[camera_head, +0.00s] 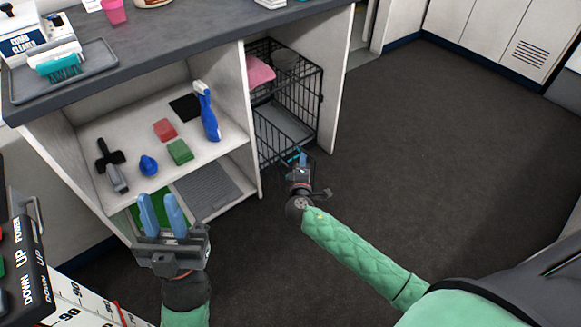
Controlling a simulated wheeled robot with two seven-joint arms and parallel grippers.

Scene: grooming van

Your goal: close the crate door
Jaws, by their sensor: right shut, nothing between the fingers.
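The black wire crate (322,88) stands in the right bay of the counter, with a pink cloth and a grey bowl in its upper part. A wire panel that looks like its door (284,122) shows low at the front; I cannot tell exactly how far it is open. My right gripper (299,158) is shut and empty at the lower front of the crate, close to this panel; whether it touches is unclear. My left gripper (162,214) has its two blue fingers apart, empty, in front of the lower shelf and away from the crate.
The shelf (215,150) left of the crate holds a blue spray bottle (207,112), red and green blocks and brushes. The counter top (190,40) overhangs the crate. A lift control panel (25,265) is at the lower left. Dark floor (430,140) to the right is clear.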

